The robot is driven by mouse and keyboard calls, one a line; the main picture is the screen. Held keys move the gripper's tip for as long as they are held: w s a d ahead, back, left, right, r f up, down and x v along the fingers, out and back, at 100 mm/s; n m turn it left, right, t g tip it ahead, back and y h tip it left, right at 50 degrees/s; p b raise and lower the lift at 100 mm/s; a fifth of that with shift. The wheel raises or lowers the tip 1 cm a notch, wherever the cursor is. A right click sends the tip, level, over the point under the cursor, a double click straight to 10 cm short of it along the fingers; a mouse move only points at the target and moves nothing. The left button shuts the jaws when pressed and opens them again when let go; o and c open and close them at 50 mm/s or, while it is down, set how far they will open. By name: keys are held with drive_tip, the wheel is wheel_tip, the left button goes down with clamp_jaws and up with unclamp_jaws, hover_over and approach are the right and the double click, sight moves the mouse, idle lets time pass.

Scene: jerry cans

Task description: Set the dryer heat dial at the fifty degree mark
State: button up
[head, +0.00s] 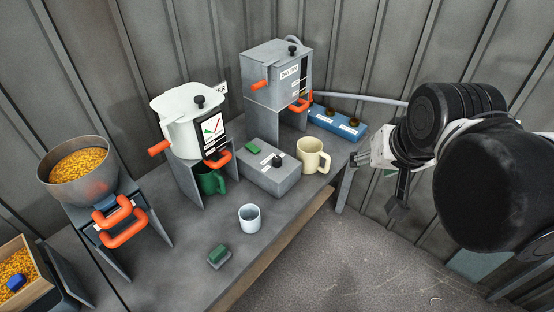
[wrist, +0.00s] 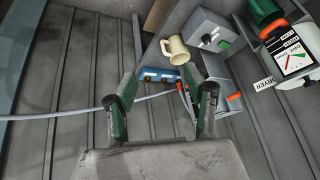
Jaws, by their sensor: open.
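A white dryer pot (head: 182,135) with a black knob on its lid and a gauge panel on its front stands on a grey stand; its DRYER sign (wrist: 265,83) shows in the wrist view. Right of it on the bench is a low grey control box (head: 262,182) with a green button and a black dial (head: 278,160). The dial also shows in the wrist view (wrist: 206,38). Its marks are too small to read. My gripper (head: 380,182) is open and empty, in the air right of the bench, well apart from the dial. Its two fingers are spread in the wrist view (wrist: 166,98).
A cream mug (head: 312,157) stands right of the control box. A blue panel (head: 337,124) and a grey machine (head: 276,72) with orange handles stand behind. A white cup (head: 249,217) and a green-topped block (head: 219,256) stand in front. A grain bowl (head: 78,170) is left.

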drive_tip(key=w+a+r+m+g, duration=0.1)
drive_tip(key=w+a+m+g, duration=0.2)
drive_tip(key=w, duration=0.7)
drive_tip(key=m+g+b, duration=0.3)
drive_tip(key=m, duration=0.5)
hover_over(277, 158)
wheel_tip(277, 158, down, 17)
wheel_tip(277, 158, down, 13)
drive_tip(key=shift+f+b, duration=0.2)
drive_tip(key=shift+b, duration=0.8)
drive_tip(key=c, duration=1.1)
